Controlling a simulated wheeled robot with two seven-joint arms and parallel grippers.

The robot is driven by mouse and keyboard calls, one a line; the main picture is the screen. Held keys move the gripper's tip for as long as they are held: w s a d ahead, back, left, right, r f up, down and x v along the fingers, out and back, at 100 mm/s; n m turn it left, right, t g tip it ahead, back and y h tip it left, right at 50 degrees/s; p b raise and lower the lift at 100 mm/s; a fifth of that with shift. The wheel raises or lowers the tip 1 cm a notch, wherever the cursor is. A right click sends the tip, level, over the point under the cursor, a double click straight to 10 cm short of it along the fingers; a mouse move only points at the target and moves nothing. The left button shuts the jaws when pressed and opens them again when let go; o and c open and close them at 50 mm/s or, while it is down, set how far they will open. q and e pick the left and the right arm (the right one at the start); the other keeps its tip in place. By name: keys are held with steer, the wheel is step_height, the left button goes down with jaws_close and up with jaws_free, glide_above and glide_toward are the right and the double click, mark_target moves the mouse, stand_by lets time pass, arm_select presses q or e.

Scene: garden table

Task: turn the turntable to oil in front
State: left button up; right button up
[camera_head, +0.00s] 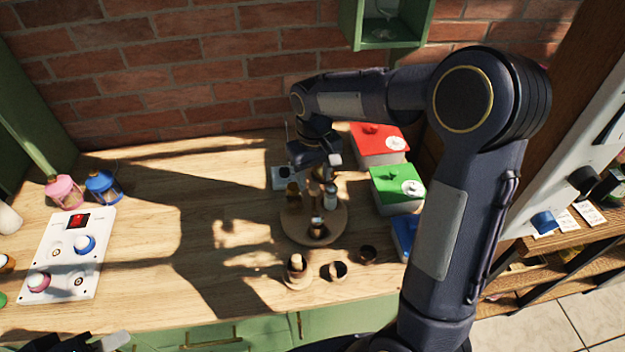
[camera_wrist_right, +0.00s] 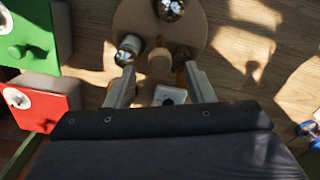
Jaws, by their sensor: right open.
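The round wooden turntable (camera_head: 294,222) stands in the middle of the table and also shows in the wrist view (camera_wrist_right: 198,28). It carries several containers: a pale jar with a metal lid (camera_wrist_right: 130,46), a shiny round-topped one (camera_wrist_right: 171,8) and an amber one partly hidden by a finger. A wooden knob (camera_wrist_right: 160,62) rises between them. Which container is the oil I cannot tell. My right gripper (camera_head: 322,168) is over the turntable's far side, its open fingers (camera_wrist_right: 160,80) on either side of the knob, apparently empty. My left gripper (camera_head: 78,343) only partly shows at the bottom left edge.
Red (camera_head: 378,145), green (camera_head: 397,188) and blue (camera_head: 404,232) boxes stand close on the right. Small wooden cups (camera_head: 335,271) are in front. A white switch panel (camera_head: 68,252) and pink and blue lanterns (camera_head: 104,186) are on the left. The table's centre-left is clear.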

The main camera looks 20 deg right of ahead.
mark_target(314, 203)
steer(key=shift+f, duration=1.35)
jaws_close()
